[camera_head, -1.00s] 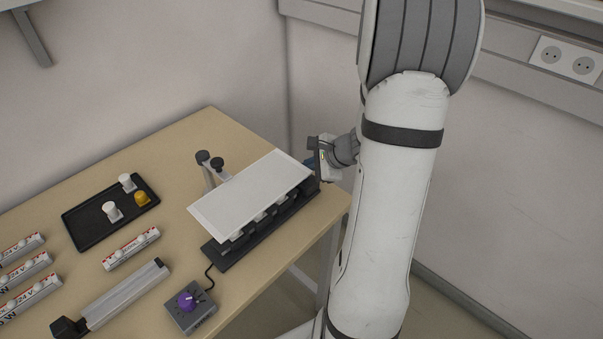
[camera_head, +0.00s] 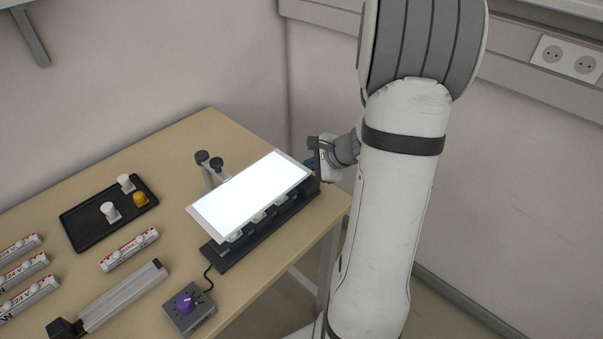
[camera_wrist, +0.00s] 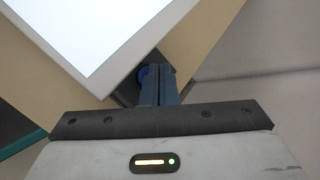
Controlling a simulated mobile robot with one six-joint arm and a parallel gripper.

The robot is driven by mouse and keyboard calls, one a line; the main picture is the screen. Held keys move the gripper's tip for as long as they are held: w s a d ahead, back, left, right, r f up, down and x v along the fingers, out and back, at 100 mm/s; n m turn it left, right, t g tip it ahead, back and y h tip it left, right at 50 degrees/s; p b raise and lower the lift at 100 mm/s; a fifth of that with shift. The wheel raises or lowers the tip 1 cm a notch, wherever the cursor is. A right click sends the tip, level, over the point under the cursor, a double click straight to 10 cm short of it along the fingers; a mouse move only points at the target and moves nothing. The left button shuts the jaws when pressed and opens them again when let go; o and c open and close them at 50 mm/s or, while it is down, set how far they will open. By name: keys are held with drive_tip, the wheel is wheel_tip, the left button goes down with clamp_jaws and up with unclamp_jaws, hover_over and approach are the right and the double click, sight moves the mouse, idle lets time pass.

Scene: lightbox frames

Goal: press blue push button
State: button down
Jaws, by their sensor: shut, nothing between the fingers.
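The blue push button (camera_wrist: 143,74) shows in part in the wrist view, at the dark base beside the corner of the panel. My gripper (camera_wrist: 158,70) is shut and empty, with its fingertips over the button and hiding much of it. I cannot tell for sure whether they touch it. In the head view my gripper (camera_head: 314,160) is at the panel's far right end. The lightbox panel (camera_head: 250,190) glows bright white; its lit face also fills the upper left of the wrist view (camera_wrist: 75,30).
A purple knob (camera_head: 185,302) on a grey box stands at the table's front. A black tray (camera_head: 85,231) holds two white pieces and a yellow one. Several labelled bars (camera_head: 130,249) lie at the left. The wall is close behind the table (camera_head: 190,150).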

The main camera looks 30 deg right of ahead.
drive_tip(key=shift+r, duration=0.1)
drive_tip(key=shift+r+p, duration=2.05)
drive_tip(key=shift+r, duration=0.95)
